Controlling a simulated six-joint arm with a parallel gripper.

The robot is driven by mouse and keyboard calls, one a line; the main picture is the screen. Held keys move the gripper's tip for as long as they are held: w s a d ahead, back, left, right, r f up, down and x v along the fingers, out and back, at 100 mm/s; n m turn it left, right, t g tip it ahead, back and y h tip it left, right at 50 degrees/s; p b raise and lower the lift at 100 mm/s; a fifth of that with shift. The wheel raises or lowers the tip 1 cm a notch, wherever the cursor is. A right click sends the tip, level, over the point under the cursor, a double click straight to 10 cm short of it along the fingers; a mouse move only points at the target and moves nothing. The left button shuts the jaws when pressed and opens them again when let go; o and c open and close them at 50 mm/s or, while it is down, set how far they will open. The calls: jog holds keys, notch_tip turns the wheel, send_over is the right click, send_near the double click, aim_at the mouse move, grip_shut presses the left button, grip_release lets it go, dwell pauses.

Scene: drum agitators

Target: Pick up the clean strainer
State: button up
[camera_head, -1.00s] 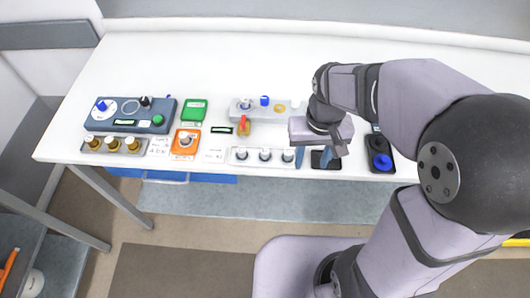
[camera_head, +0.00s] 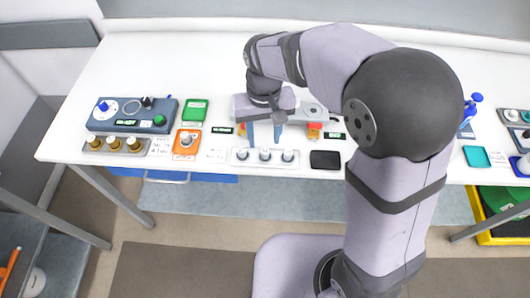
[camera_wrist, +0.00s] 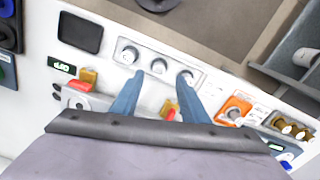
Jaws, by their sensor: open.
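A white tray (camera_head: 253,161) near the table's front edge holds three small round grey-and-white pieces, left (camera_head: 241,154), middle (camera_head: 265,154) and right (camera_head: 288,155). The same tray shows in the wrist view (camera_wrist: 145,68). I cannot tell from their look which piece, if any, is the clean strainer. My gripper (camera_head: 264,137) is open, its two blue fingers pointing down just behind the tray. In the wrist view, the fingers (camera_wrist: 160,79) stand apart with nothing between their tips. The arm hides part of the grey station behind.
An empty black tray (camera_head: 325,160) lies right of the white tray. A red-and-yellow piece (camera_head: 314,130) stands behind the black tray. The table's back is clear.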

aim_at(265, 151)
jog(key=shift+s+d+f+p, duration=0.15)
jog(key=shift+f+p, duration=0.15)
jog(key=shift+f, duration=0.15)
jog(key=shift+f+p, duration=0.55)
jog(key=shift+f, duration=1.6)
grip_shut()
